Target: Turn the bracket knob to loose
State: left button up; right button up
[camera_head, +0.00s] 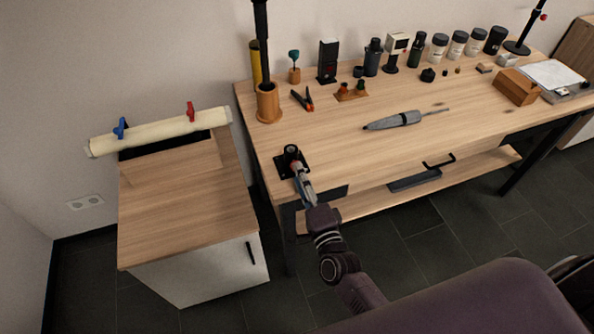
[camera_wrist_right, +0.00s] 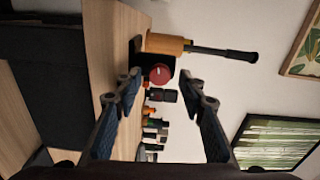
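The bracket (camera_head: 281,168) is a black plate at the table's front left corner, with a dark upright part on it. In the right wrist view the round red knob (camera_wrist_right: 159,74) faces me, with a small mark on its face. My right gripper (camera_head: 299,172) is at the bracket, reaching in from the table's front side. In the wrist view its two fingers (camera_wrist_right: 160,87) are apart, one on each side of the knob, with nothing held. I cannot tell whether the fingertips touch the knob. In the head view the gripper partly hides the knob. My left gripper is not in view.
A wooden cup (camera_head: 268,108) with a dark pole stands behind the bracket. Pliers (camera_head: 303,99) and a grey pen-shaped tool (camera_head: 396,121) lie on the table (camera_head: 350,150). Several jars and bottles line the back. A cabinet (camera_head: 185,205) with a cream roll stands left.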

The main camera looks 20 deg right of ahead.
jog(key=shift+s, duration=2.65)
